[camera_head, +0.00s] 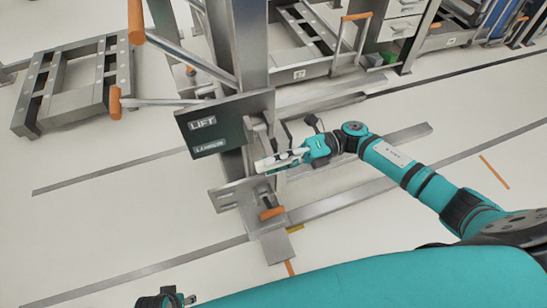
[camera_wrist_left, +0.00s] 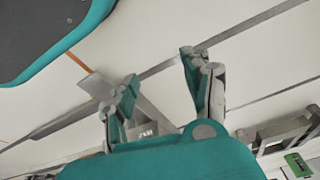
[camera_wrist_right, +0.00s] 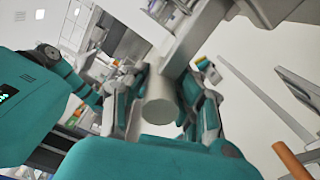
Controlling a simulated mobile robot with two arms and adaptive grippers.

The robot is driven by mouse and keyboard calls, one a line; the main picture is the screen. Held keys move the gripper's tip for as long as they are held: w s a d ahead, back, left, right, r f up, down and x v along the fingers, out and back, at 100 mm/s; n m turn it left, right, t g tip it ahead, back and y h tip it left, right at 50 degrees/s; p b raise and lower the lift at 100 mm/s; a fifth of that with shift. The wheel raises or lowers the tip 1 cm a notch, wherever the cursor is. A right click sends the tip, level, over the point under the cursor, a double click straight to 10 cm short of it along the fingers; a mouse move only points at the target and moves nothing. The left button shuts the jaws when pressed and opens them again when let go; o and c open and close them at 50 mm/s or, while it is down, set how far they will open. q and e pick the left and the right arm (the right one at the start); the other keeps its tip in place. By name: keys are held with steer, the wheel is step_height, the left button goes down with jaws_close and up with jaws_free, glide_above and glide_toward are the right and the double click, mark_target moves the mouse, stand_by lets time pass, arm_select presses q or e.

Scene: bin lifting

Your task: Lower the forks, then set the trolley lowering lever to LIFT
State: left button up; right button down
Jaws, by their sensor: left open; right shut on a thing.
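The trolley's steel mast (camera_head: 238,50) stands upright near the middle of the head view. A dark panel (camera_head: 226,120) on it reads LIFT, with a second, hard-to-read label below. My right gripper (camera_head: 268,163) is at the panel's lower right edge. In the right wrist view its fingers (camera_wrist_right: 163,85) are shut on a grey cylindrical handle (camera_wrist_right: 160,106), apparently the lowering lever; its setting cannot be told. The long steel bars to the right, apparently the forks (camera_head: 405,134), lie low near the floor.
A low steel frame (camera_head: 45,95) stands at the left. Orange-gripped handles (camera_head: 136,22) stick out from the mast. An orange-tipped pedal (camera_head: 271,213) is at the mast's foot. Shelving and drawers (camera_head: 402,25) are behind.

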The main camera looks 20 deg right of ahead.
steer(key=r+m, duration=0.1)
steer(key=r+m+p, duration=0.2)
steer(key=shift+w+r, duration=0.3)
steer(key=shift+r, duration=0.1)
steer(key=shift+w+r, duration=0.1)
steer(key=shift+r, duration=0.15)
steer(key=shift+w+d+r, duration=0.1)
steer(key=shift+w+r, duration=0.05)
steer(key=shift+r, duration=0.3)
arm_select(q)
steer(key=s+f, duration=0.5)
steer(key=f, duration=0.3)
steer(key=shift+s+a+f+g, duration=0.15)
steer(key=shift+s+a+g, duration=0.15)
steer(key=shift+s+a, duration=0.1)
arm_select(e)
steer(key=shift+w+r, duration=0.15)
steer(key=shift+r, duration=0.25)
steer(key=c, duration=1)
jaws_free()
steer(key=shift+w, duration=0.15)
steer(key=shift+f, duration=0.15)
